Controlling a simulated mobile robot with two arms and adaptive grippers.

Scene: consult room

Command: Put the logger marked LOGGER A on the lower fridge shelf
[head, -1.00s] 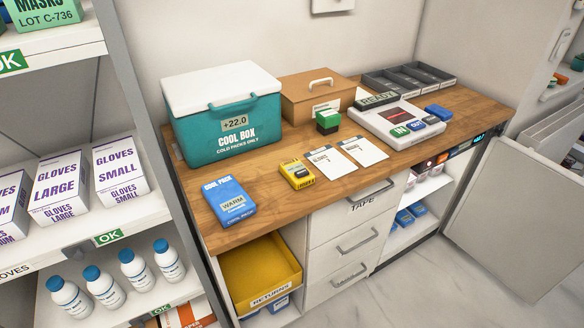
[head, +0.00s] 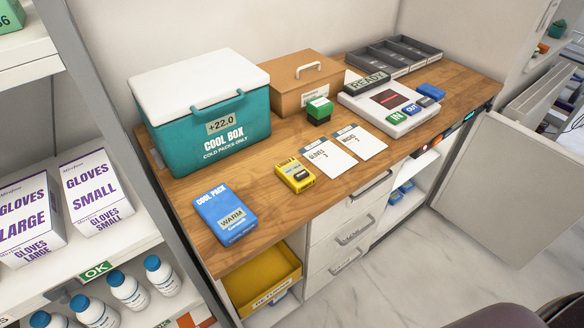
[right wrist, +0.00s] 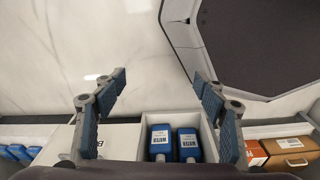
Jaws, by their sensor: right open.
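A yellow logger (head: 295,175) lies on the wooden counter, in front of the cool box and left of two white cards. Its marking is too small to read. The small fridge (head: 425,165) is built in under the right end of the counter. Its white door (head: 500,190) stands open to the right. Blue packs (head: 402,192) lie on its lower shelf; the counter and door hide part of the inside. My right gripper (right wrist: 159,76) is open and empty in the right wrist view, over the pale floor. My left gripper is in neither view.
The teal cool box (head: 210,125), a blue cool pack (head: 223,214), a green stamp (head: 319,110) and a white tray (head: 375,122) with tags occupy the counter. Shelving (head: 75,262) stands close at left. A yellow returns bin (head: 262,280) sits under the counter. Pale floor is free in front.

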